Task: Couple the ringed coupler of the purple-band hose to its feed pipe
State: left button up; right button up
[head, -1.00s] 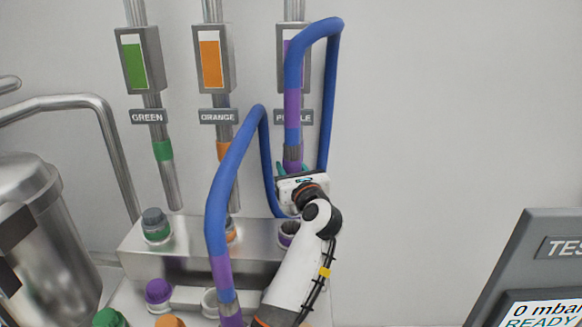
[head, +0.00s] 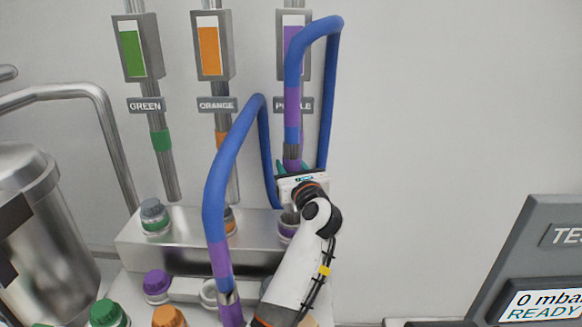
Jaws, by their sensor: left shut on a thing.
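A blue hose (head: 333,95) with purple bands arches in front of the purple feed pipe. Its banded end (head: 292,108) hangs down to a grey and purple coupler (head: 292,155). My left gripper (head: 291,170) is shut on this coupler, and its body hides the coupler's lower part. The purple feed pipe (head: 294,4) comes down at the top behind the hose; its lower end is hidden. Another blue hose length (head: 232,160) with a purple band runs down to a purple end at the bottom. My right gripper is not in view.
Green (head: 131,50) and orange (head: 210,45) feed pipes with labels hang at left. A steel ledge (head: 185,240) holds several capped ports. Loose green, purple and orange caps sit in front. A test panel (head: 540,260) reads 0 mbar, READY.

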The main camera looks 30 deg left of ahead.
pick_arm(q)
jog(key=shift+f+b, duration=0.8)
jog(key=shift+f, duration=0.5)
jog(key=shift+f+b, duration=1)
jog(key=shift+f, duration=0.1)
jog(key=shift+f, duration=0.15)
jog(key=shift+f+b, duration=0.3)
jog(key=shift+b, duration=0.05)
jog(key=shift+f+b, duration=0.5)
jog(key=shift+f, duration=0.2)
